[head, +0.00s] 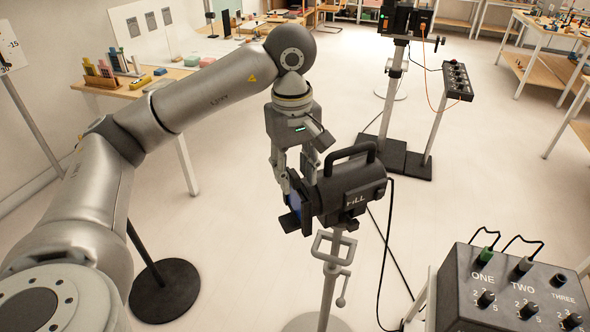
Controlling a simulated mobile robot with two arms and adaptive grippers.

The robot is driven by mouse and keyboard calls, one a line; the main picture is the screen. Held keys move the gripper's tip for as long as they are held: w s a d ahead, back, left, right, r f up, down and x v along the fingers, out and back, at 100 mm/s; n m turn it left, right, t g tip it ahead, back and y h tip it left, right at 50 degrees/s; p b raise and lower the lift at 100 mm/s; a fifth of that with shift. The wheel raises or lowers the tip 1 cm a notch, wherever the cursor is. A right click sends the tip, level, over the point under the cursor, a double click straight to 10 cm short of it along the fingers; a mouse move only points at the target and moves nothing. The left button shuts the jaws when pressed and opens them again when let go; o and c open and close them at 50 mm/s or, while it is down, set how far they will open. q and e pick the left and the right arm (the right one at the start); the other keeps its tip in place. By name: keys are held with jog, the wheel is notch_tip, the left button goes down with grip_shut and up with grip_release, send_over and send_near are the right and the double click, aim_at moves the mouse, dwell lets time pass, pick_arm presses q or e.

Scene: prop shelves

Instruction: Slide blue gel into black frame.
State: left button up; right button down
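My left gripper (293,185) points down at the front end of the black lamp marked "FILL" (350,188), which stands on a grey stand. Its fingers are at the black frame (289,221) on the lamp's front. A small patch of blue gel (296,203) shows between the fingers and the lamp, seen nearly edge-on. Most of the gel is hidden by the fingers and frame. I cannot tell whether the fingers are closed on the gel, or how far it sits inside the frame. My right gripper is not in view.
A control box (510,292) with knobs and cables stands at the lower right. A black cable (388,255) hangs from the lamp. A wooden table (140,86) with colored items is at the left back. Another lamp stand (394,110) is behind. A round black base (165,290) is on the floor.

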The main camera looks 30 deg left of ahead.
pick_arm(q)
jog(key=shift+r, duration=0.1)
notch_tip(320, 180, up, 12)
jog(key=shift+s, duration=0.2)
dwell(0.8)
jog(key=shift+f, duration=0.2)
dwell(0.3)
